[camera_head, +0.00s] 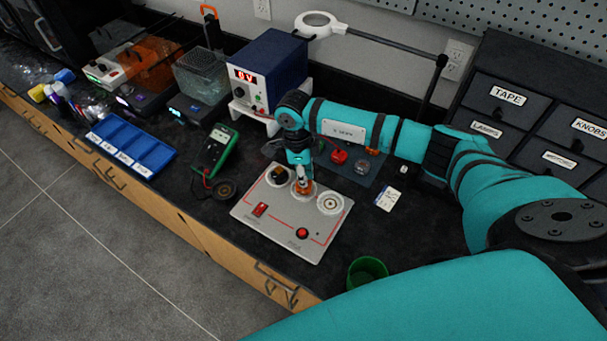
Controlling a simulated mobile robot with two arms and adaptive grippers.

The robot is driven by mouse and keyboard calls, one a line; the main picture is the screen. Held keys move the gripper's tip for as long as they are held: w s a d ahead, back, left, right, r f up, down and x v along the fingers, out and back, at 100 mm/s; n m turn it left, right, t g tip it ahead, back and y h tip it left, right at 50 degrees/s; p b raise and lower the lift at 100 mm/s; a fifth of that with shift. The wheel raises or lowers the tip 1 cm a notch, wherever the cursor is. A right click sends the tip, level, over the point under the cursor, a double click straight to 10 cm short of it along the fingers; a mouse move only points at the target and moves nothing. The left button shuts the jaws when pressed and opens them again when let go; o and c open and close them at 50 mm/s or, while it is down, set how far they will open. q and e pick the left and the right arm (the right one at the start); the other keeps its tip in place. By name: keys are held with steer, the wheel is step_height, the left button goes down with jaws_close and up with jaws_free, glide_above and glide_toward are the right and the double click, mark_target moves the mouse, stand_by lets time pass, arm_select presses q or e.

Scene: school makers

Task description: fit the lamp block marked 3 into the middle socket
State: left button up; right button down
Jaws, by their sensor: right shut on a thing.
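A grey panel (270,218) lies on the bench with a row of three round sockets. My right gripper (302,180) points down at the middle socket, shut on a small orange lamp block (304,190). The block is at the socket; I cannot tell whether it is seated or just above it, and its mark is too small to read. The left socket (277,175) has a dark block with some orange in it. The right socket (330,203) is empty. My left gripper is out of view.
A dark mat behind holds a red piece (338,157) and another block (361,167). A green cup (366,271) stands at the front right. A multimeter (214,151) and a blue tray (131,146) lie left. A blue power supply (270,72) stands behind.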

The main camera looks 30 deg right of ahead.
steer(key=shift+f+b, duration=0.45)
steer(key=shift+f, duration=0.15)
steer(key=c, duration=1.6)
jaws_free()
steer(key=shift+r, duration=0.1)
step_height(320, 180, up, 11)
steer(key=w+p, duration=0.1)
steer(key=p, duration=0.5)
steer(key=shift+a, duration=0.25)
